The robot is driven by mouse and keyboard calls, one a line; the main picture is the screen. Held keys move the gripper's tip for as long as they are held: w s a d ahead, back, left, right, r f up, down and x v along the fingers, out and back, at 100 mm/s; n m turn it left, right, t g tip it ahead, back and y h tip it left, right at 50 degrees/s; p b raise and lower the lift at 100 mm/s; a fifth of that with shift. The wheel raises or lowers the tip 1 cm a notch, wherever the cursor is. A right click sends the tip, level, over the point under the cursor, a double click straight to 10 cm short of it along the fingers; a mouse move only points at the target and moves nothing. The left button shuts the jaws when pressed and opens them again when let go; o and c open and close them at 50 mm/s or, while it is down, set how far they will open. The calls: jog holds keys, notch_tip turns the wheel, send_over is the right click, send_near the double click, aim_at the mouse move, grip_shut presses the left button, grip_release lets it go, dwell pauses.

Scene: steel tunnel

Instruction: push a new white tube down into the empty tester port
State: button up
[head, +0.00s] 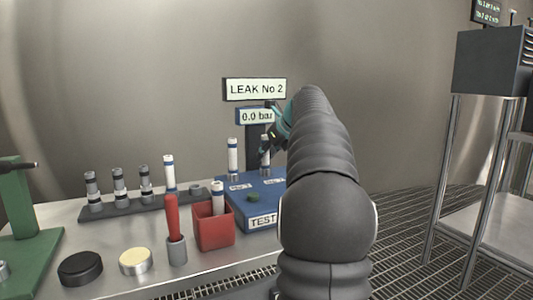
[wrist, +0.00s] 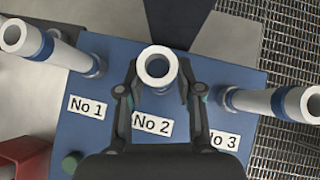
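The blue tester block (wrist: 95,135) has ports labelled No 1, No 2 and No 3. In the wrist view a white tube (wrist: 157,66) stands over the No 2 port, between the fingers of my gripper (wrist: 160,88). The fingers look shut on it, below its open top. In the head view this tube (head: 265,158) is upright at the block, partly covered by my gripper (head: 266,146). Its lower end in the port is hidden in the wrist view. White tubes with blue bands stand at No 1 (wrist: 50,45) and No 3 (wrist: 265,102).
A sign (head: 255,89) reads "LEAK No 2" above a 0.0 bar display (head: 256,116). A red box (head: 213,238) with a white tube stands left of the tester. A dark rack (head: 130,208) holds several tubes. A green press (head: 35,235) is at far left.

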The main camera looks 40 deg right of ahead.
jog(key=shift+o, duration=0.4)
jog(key=v, duration=1.2)
dwell(0.3)
